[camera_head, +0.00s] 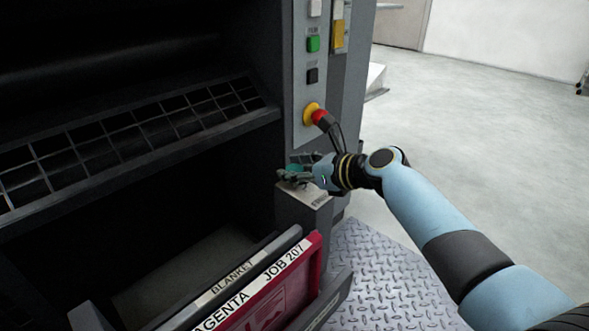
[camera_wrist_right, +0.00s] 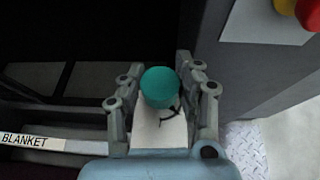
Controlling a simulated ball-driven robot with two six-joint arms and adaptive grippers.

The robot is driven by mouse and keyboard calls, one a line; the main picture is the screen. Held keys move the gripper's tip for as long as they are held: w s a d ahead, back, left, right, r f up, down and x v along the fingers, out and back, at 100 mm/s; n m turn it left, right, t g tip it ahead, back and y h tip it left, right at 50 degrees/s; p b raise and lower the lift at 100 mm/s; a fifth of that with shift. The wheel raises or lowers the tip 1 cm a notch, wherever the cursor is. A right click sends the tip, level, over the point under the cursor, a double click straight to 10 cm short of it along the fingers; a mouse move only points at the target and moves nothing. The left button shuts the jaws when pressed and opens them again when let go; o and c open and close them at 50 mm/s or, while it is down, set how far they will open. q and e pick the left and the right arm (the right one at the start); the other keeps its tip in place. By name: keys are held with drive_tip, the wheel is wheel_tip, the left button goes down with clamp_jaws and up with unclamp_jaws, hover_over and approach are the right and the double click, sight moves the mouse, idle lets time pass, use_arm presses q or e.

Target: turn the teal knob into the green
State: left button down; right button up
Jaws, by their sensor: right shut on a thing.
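The teal knob (camera_head: 294,168) sits on a small pale panel at the front corner of the dark machine. In the right wrist view the round teal knob (camera_wrist_right: 160,87) lies between the two fingers of my right gripper (camera_wrist_right: 157,85). In the head view my right gripper (camera_head: 296,174) is at the knob, shut on it, and covers part of it. Dark marks show on the pale panel (camera_wrist_right: 158,132) below the knob; no green zone is clear there. My left gripper is not in view.
A red and yellow stop button (camera_head: 316,115) sits just above my right wrist, with green (camera_head: 313,43) and black (camera_head: 312,75) buttons higher up. A magenta tray labelled JOB 207 (camera_head: 268,295) stands below. Open floor lies to the right.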

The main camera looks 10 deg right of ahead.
drive_tip(key=shift+n+g+y, duration=0.3)
drive_tip(key=n+g+y, duration=0.2)
drive_tip(key=n+g, duration=0.1)
drive_tip(key=shift+n+y+b, duration=0.3)
drive_tip(key=shift+n+y, duration=0.1)
drive_tip(key=shift+f+n+g+y, duration=0.15)
drive_tip(key=shift+n+g+y, duration=0.2)
drive_tip(key=shift+g, duration=0.25)
drive_tip(key=n+g+y+b, duration=0.1)
drive_tip(key=n+g+b, duration=0.1)
drive_tip(key=n+g, duration=0.1)
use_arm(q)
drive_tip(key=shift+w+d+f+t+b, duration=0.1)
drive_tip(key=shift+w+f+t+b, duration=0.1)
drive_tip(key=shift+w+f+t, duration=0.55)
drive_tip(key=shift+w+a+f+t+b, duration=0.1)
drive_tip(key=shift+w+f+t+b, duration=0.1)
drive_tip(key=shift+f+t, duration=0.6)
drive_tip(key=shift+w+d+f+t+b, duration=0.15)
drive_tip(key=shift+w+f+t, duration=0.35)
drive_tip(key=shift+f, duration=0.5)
use_arm(e)
drive_tip(key=shift+n+g, duration=0.85)
drive_tip(key=shift+g, duration=0.15)
drive_tip(key=o, duration=1.2)
